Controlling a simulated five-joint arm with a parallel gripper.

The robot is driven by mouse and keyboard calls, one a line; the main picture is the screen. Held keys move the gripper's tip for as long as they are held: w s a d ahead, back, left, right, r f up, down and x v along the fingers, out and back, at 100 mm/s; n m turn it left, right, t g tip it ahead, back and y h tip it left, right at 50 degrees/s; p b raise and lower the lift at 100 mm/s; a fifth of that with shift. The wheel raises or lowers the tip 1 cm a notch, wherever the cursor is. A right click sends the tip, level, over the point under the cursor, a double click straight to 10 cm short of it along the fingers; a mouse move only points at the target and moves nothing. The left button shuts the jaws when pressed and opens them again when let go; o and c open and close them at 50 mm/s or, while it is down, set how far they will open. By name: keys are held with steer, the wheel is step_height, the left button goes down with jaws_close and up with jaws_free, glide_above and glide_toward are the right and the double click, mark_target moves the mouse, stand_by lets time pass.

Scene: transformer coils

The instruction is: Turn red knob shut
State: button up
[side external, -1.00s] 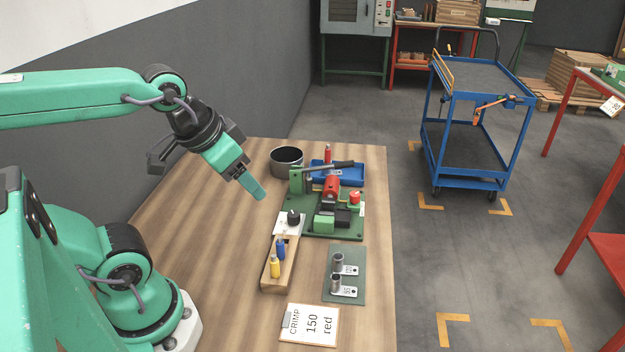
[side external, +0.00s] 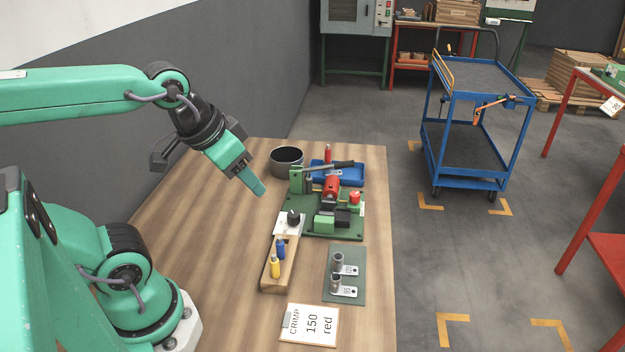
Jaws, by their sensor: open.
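A small red knob (side external: 354,197) stands at the right side of a green crimping fixture (side external: 296,227) on the wooden table. The fixture also carries a red cylinder (side external: 332,186), a long dark lever (side external: 328,168) and green and black blocks. My gripper (side external: 258,188) is in the air over the table, left of the fixture and well apart from the knob. It points down and to the right. It is open, with nothing seen in it; its fingers overlap from this side.
A dark pot (side external: 286,156) and a blue tray (side external: 350,178) with a red-handled tool (side external: 327,153) stand behind. A wooden rack (side external: 270,287) holds blue and yellow tools. A green mat (side external: 343,252) holds metal sleeves. A card (side external: 310,325) reads "CRIMP 150 red". The table's left side is clear.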

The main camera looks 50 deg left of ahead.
steer(key=w+r+n+g, duration=0.2)
steer(key=w+n, duration=0.1)
steer(key=w, duration=0.6)
steer(key=n+g, duration=0.4)
steer(key=n, duration=0.4)
glide_above(355, 194)
step_height(355, 194, down, 14)
steer(key=shift+s+f, duration=0.1)
steer(key=shift+f, duration=0.15)
steer(key=shift+w+a+f, duration=0.1)
steer(key=shift+w+f, duration=0.1)
steer(key=shift+f, duration=0.1)
steer(key=shift+f, duration=0.15)
steer(key=shift+f, duration=3.75)
steer(key=c, duration=1)
